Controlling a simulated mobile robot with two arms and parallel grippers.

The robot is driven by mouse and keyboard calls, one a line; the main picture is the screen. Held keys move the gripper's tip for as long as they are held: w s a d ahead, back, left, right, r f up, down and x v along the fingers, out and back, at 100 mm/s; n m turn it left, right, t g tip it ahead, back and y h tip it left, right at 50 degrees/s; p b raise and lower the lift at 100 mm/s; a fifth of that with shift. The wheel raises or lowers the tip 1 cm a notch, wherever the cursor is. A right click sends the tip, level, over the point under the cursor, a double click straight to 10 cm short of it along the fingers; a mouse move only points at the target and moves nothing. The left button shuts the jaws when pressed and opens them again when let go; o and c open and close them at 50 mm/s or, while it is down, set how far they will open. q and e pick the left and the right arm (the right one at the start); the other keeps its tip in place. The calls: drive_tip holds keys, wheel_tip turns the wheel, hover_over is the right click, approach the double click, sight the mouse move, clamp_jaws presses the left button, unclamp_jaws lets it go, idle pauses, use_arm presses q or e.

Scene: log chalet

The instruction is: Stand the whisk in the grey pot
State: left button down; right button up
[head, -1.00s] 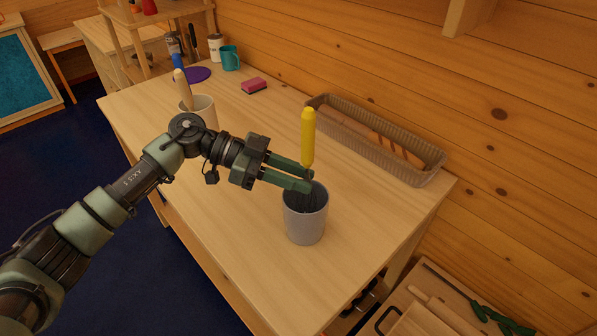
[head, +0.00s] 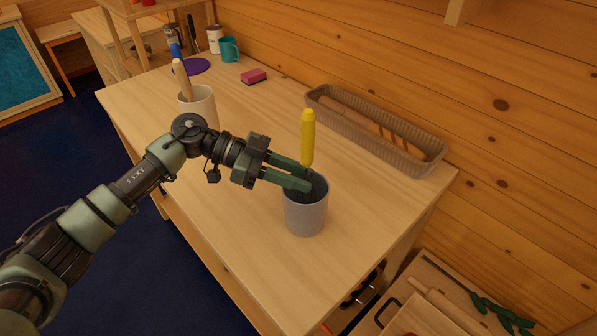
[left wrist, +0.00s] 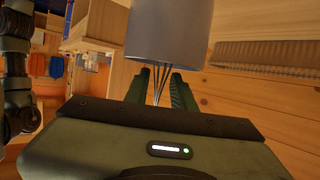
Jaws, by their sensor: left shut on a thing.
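The whisk has a yellow handle (head: 308,137) that points up, nearly upright. Its dark wires reach down into the mouth of the grey pot (head: 306,214), which stands upright on the table. My left gripper (head: 306,182) is at the pot's rim and shut on the whisk below the yellow handle. In the left wrist view the whisk's thin wires (left wrist: 160,82) run between the fingers toward the grey pot (left wrist: 170,35). The lower ends of the wires are hidden inside the pot. My right gripper is not in view.
A wicker basket (head: 432,166) with bread-like sticks lies along the wall behind the pot. A white pot (head: 202,105) with a wooden-handled tool stands behind my left arm. A pink sponge (head: 253,76) and teal mug (head: 229,49) are farther back. The table's front right is clear.

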use_arm(q)
drive_tip(key=shift+f, duration=0.9)
drive_tip(key=c, duration=1.1)
unclamp_jaws()
drive_tip(key=shift+f, duration=0.1)
drive_tip(key=s+b+v, duration=0.1)
drive_tip(key=b+v, duration=0.1)
drive_tip(key=v, duration=0.6)
drive_tip(key=shift+w, duration=0.4)
drive_tip(key=shift+d, duration=0.1)
